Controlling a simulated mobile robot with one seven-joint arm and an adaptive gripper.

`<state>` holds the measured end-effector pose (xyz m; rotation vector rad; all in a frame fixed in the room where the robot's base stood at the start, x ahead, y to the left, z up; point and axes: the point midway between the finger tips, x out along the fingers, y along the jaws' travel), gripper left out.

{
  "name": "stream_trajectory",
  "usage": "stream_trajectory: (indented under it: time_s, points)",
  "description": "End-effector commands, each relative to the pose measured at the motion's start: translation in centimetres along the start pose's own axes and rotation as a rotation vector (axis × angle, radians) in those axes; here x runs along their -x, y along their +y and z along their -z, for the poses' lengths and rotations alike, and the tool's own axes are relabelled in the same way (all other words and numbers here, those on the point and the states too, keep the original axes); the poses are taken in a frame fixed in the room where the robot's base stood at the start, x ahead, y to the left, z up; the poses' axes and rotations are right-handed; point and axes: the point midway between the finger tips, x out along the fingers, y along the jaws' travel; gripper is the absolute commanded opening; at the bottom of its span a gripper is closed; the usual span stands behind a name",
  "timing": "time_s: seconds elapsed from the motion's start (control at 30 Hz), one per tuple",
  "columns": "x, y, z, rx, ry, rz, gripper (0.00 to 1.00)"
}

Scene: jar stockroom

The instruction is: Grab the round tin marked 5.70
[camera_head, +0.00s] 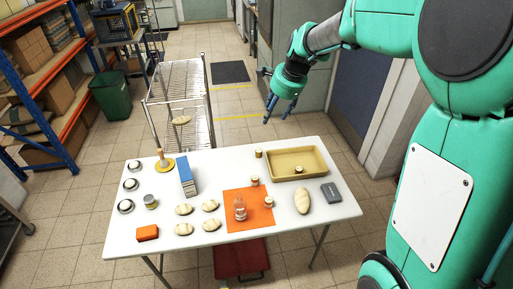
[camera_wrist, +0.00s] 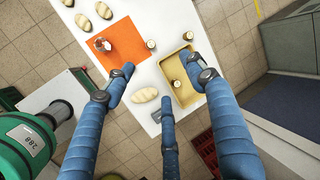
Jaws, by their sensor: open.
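Several small round containers with pale tops stand on the white table (camera_head: 225,165). One is in the tan tray (camera_head: 312,174): container (camera_head: 299,170), also in the wrist view (camera_wrist: 175,83). Two are by the orange mat (camera_head: 235,216): one at its back edge (camera_head: 255,181) and one at its right (camera_head: 269,202). An amber one (camera_head: 259,153) stands left of the tray. A larger grey-green tin (camera_head: 150,201) is at the left. I cannot read 5.70 on any. My gripper (camera_head: 277,119) is open and empty, above and behind the table; its blue fingers spread in the wrist view (camera_wrist: 164,80).
A clear bottle (camera_head: 240,208) stands on the mat. Pale loaves, including one (camera_head: 302,200) before the tray, lie nearby. A dark box (camera_head: 331,193), blue box (camera_head: 187,176), orange block (camera_head: 147,233) and round dishes (camera_head: 126,206) also occupy the table. A wire rack (camera_head: 180,95) stands behind.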

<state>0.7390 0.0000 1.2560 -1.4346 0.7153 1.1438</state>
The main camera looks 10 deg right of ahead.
Motion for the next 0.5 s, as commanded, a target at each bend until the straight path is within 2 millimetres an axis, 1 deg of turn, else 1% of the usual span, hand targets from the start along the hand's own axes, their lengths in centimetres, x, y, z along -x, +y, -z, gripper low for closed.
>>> stream_trajectory:
  time_s: [0.03,0.2,0.37,0.5]
  points:
    - [-1.1,-0.8,0.5,-0.039,-0.005,-0.005,0.55]
    - [-4.5,-3.3,2.2,-0.179,-0.019,-0.012,0.55]
    - [-8.1,-5.3,3.7,-0.310,-0.032,-0.021,0.55]
    - [-11.4,-6.8,5.1,-0.427,-0.042,-0.029,0.55]
